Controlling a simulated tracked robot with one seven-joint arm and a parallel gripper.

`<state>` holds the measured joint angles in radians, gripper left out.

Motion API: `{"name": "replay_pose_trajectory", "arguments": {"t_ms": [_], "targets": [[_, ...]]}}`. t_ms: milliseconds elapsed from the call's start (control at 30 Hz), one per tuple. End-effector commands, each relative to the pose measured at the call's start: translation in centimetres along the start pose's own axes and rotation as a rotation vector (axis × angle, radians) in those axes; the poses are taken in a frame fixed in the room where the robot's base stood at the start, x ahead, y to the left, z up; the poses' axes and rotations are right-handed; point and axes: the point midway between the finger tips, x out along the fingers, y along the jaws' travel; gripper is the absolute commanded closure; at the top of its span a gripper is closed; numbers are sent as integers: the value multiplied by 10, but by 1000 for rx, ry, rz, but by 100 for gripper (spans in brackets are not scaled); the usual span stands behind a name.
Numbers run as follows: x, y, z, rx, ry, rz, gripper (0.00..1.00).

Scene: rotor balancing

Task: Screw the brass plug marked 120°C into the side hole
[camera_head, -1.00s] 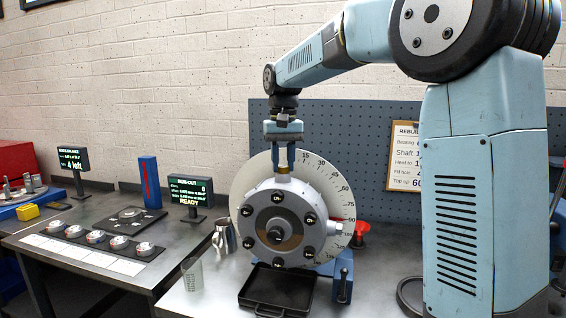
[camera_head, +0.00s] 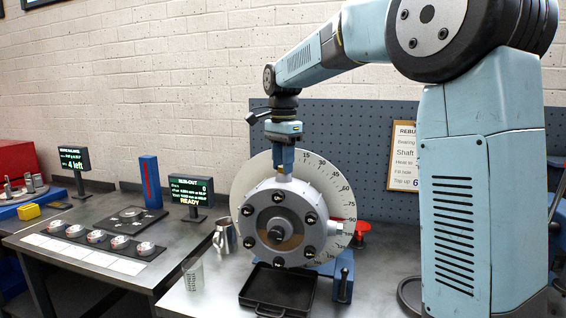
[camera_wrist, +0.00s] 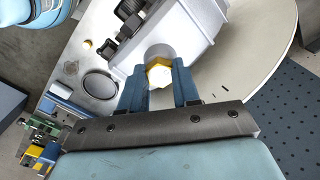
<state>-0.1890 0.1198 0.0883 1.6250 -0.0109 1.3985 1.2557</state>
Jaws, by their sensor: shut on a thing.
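My gripper (camera_head: 284,165) points straight down over the top of the round grey housing (camera_head: 252,200). In the wrist view, its two blue fingers (camera_wrist: 160,78) are shut on a brass hex-headed plug (camera_wrist: 158,74). The plug is at a round grey boss on the housing; how deep it sits, I cannot tell. No marking on it can be read. In the head view the fingers hide the plug. A side fitting (camera_head: 346,228) shows at the housing's right.
A black tray (camera_head: 278,290) lies in front. A metal jug (camera_head: 224,236) and a clear beaker (camera_head: 193,275) stand at left. A run-out display (camera_head: 191,190) reads READY.

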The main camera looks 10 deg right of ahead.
Motion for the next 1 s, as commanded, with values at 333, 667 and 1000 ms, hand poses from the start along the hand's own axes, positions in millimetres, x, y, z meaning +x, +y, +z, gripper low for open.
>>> {"name": "replay_pose_trajectory", "arguments": {"t_ms": [333, 667, 1000], "targets": [[1, -1, -1, 353, 1, 0, 100], [0, -1, 0, 359, 0, 0, 39], [0, -1, 0, 357, 0, 0, 48]]}}
